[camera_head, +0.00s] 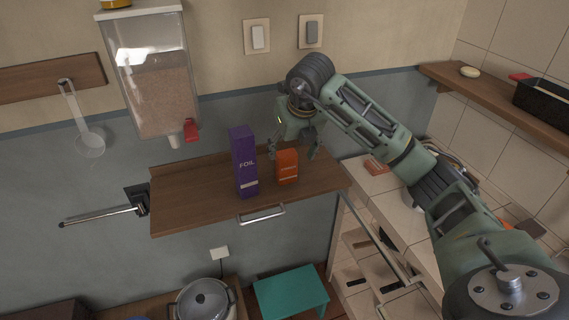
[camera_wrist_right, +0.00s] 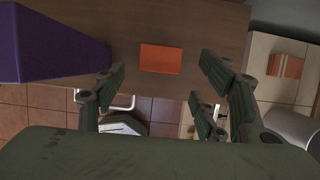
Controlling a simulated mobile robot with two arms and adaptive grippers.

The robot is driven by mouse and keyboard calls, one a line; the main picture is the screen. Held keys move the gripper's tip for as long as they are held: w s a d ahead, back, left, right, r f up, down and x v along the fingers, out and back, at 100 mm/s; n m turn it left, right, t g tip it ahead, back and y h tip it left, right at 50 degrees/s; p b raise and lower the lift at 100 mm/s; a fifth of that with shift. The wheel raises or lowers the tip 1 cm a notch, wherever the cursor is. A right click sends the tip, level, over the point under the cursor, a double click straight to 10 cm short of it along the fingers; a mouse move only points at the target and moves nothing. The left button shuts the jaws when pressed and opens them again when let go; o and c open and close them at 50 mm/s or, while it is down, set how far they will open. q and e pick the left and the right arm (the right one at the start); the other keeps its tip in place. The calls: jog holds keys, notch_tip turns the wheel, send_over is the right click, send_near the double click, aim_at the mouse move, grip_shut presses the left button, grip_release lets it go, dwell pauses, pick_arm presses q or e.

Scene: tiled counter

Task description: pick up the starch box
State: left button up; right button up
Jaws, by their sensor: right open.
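The starch box, a small orange carton (camera_head: 287,167), stands upright on the wooden wall shelf (camera_head: 190,186); its small lettering is hard to read. In the right wrist view the orange box (camera_wrist_right: 161,58) shows between and beyond the open fingers. My right gripper (camera_head: 294,148) is open and empty, just above and behind the box in the head view. The fingers also show in the right wrist view (camera_wrist_right: 163,85), spread to either side of the box, with no contact visible. My left gripper is not in view.
A tall purple FOIL box (camera_head: 243,162) stands close to the left of the orange box; it also fills the left of the right wrist view (camera_wrist_right: 50,45). A grain dispenser (camera_head: 155,75) hangs above the shelf. The shelf's left part is clear.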

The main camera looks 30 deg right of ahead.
aim_at(287, 155)
jog(key=p+x, duration=0.2)
jog(key=x, duration=0.2)
jog(key=shift+w+r, duration=0.1)
jog(key=shift+w+d+f, duration=0.1)
jog(key=shift+w+f, duration=0.2)
jog(key=shift+f, duration=0.35)
jog(key=c, duration=1.4)
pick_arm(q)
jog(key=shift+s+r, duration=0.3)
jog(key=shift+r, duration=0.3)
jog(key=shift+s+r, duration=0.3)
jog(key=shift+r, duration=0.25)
pick_arm(e)
jog(key=shift+o, duration=0.2)
jog(key=shift+r, duration=0.1)
